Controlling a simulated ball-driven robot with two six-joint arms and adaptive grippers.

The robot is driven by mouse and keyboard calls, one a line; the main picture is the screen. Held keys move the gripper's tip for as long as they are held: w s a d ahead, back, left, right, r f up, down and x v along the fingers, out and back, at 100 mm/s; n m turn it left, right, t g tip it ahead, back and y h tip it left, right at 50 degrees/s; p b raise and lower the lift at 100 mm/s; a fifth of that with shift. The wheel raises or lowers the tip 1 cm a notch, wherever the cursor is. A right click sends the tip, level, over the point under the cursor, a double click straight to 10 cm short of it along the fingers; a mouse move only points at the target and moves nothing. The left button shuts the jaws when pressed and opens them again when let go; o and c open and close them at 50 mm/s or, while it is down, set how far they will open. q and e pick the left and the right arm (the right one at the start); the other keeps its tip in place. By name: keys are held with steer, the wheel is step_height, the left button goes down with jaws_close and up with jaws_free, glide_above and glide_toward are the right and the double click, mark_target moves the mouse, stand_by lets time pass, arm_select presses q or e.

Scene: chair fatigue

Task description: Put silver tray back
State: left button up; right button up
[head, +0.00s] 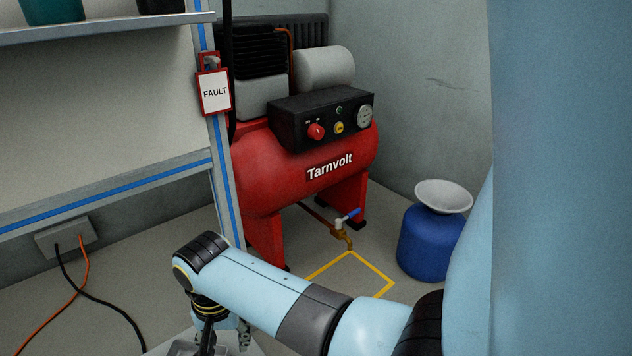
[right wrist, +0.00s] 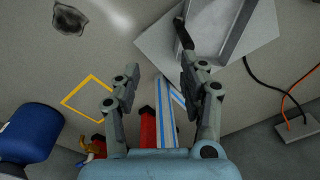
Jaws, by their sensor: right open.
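A silver-grey tray (right wrist: 232,22) with raised walls shows at the top right of the right wrist view, cut off by the frame edge. It lies on or over a flat pale grey plate (right wrist: 160,50); I cannot tell whether they are one piece. A small dark piece (right wrist: 183,34) sticks up at the tray's near left side. My right gripper (right wrist: 158,78) is open and empty, with its right finger close to the tray; I cannot tell whether they touch. In the head view the right gripper (head: 226,342) hangs low at the bottom edge, mostly hidden under its wrist. My left gripper is not in view.
A red compressor (head: 310,165) stands by the wall, with a drain valve (head: 346,222) above a yellow floor outline (head: 380,275), which looks empty. A blue container with a white funnel (head: 430,240) stands right. Cables (head: 80,275) run at left. A shelf frame post (head: 222,170) stands near my wrist.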

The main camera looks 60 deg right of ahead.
steer(key=s+d+r+n+t, duration=0.1)
steer(key=s+r+n, duration=0.4)
steer(key=s, duration=0.5)
steer(key=s+d+r+n+t, duration=0.1)
steer(key=s+d+r+n, duration=0.1)
steer(key=s+r+n, duration=0.4)
steer(key=s+r, duration=0.2)
steer(key=s, duration=0.3)
steer(key=shift+d, duration=0.15)
